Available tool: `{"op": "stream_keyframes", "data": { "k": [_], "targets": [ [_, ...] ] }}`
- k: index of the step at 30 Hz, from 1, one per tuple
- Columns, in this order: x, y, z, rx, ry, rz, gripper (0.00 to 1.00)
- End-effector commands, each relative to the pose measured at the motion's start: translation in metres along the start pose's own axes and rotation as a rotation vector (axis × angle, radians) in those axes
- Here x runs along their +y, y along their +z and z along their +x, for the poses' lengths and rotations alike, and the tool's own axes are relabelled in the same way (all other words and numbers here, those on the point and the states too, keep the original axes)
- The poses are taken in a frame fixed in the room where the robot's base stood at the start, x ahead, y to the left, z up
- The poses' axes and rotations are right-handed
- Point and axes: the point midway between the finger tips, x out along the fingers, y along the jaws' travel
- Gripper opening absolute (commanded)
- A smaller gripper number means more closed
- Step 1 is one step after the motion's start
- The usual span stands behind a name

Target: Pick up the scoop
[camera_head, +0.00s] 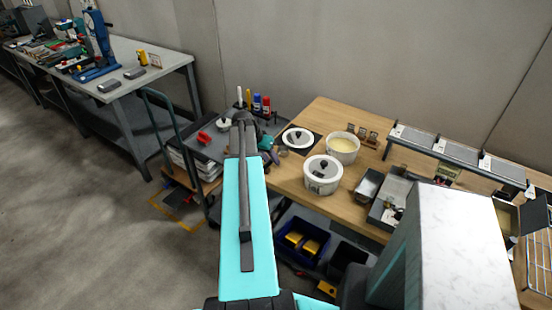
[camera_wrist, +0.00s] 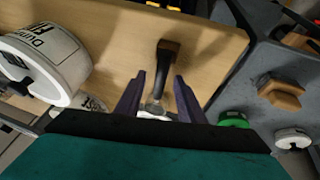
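What looks like the scoop lies on the wooden table (camera_wrist: 215,38) in the wrist view. Its dark curved handle (camera_wrist: 162,78) has a brown end, and a shiny metal part shows lower down, partly hidden by my gripper. My gripper (camera_wrist: 160,76) is open, with its two dark purple fingers on either side of the handle. I see no finger clearly touching it, and cannot tell the height gap. In the head view my gripper (camera_head: 269,154) is over the table's left edge, mostly behind my arm. The scoop cannot be made out clearly there.
A grey cart (camera_head: 205,150) adjoins on the left.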

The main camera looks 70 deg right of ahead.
Motion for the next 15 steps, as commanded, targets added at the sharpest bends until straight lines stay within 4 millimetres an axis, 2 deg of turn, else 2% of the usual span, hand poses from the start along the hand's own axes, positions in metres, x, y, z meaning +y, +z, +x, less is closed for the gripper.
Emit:
{"op": "stream_keyframes", "data": {
  "k": [1,6,15],
  "targets": [
    [0.0001,-0.0001,-0.0001,0.000,0.000,0.000,0.27],
    [0.0001,-0.0001,-0.0001,0.000,0.000,0.000,0.00],
    [0.0003,-0.0004,-0.0002,0.000,0.000,0.001,0.00]
  ]
}}
